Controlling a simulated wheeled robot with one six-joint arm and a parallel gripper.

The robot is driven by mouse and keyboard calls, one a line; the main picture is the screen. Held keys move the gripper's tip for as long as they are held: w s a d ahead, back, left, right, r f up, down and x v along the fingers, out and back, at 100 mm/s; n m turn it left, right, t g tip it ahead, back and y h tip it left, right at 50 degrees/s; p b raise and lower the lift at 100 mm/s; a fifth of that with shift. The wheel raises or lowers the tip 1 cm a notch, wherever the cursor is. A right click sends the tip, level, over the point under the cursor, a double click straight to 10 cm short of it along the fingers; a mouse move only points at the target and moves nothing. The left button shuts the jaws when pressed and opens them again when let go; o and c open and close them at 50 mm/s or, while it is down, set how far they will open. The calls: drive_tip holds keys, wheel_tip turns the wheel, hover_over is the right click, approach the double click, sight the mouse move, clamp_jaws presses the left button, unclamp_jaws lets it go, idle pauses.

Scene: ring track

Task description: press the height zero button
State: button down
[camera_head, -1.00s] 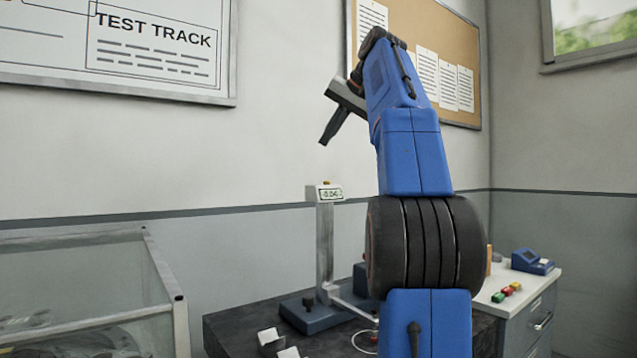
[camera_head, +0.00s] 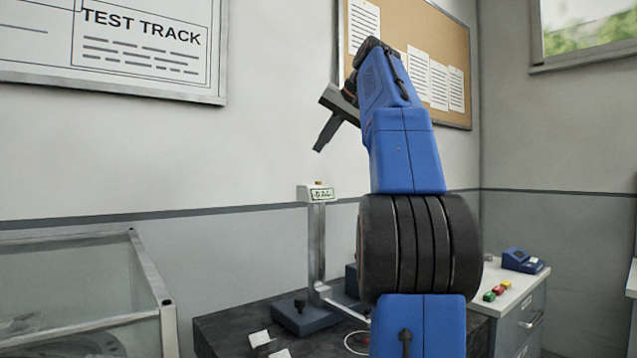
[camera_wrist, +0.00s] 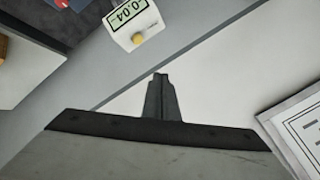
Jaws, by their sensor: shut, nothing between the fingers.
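The height gauge has a grey upright column (camera_head: 317,245) on a dark base (camera_head: 305,318), standing on a black table. Its white display head (camera_head: 317,193) sits at the column's top, with a small yellow-orange button (camera_head: 318,183) on top of it. In the wrist view the display head (camera_wrist: 132,22) shows at the top, reading about -0.04, and the round yellow button (camera_wrist: 138,38) is in plain sight. My gripper (camera_head: 319,149) is shut and empty. It points down, above the display head and apart from it. Its shut fingers also show in the wrist view (camera_wrist: 160,78), below the button.
A glass-walled bin (camera_head: 80,300) stands at the left. A black table (camera_head: 235,325) carries the gauge and small white blocks (camera_head: 260,338). A white cabinet (camera_head: 512,300) with coloured blocks and a blue device (camera_head: 522,260) stands at the right. The wall is close behind.

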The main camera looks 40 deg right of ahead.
hover_over(322, 185)
drive_tip(key=shift+s+a+f, duration=0.1)
drive_tip(key=shift+f, duration=1.4)
drive_tip(key=shift+s+a+f, duration=0.1)
drive_tip(key=shift+f, duration=1.35)
drive_tip(key=shift+f, duration=0.95)
idle(0.5)
drive_tip(key=shift+r, duration=0.95)
drive_tip(key=shift+r, duration=0.1)
wheel_tip(322, 185, up, 5)
drive_tip(key=shift+f, duration=0.1)
idle(0.5)
idle(0.9)
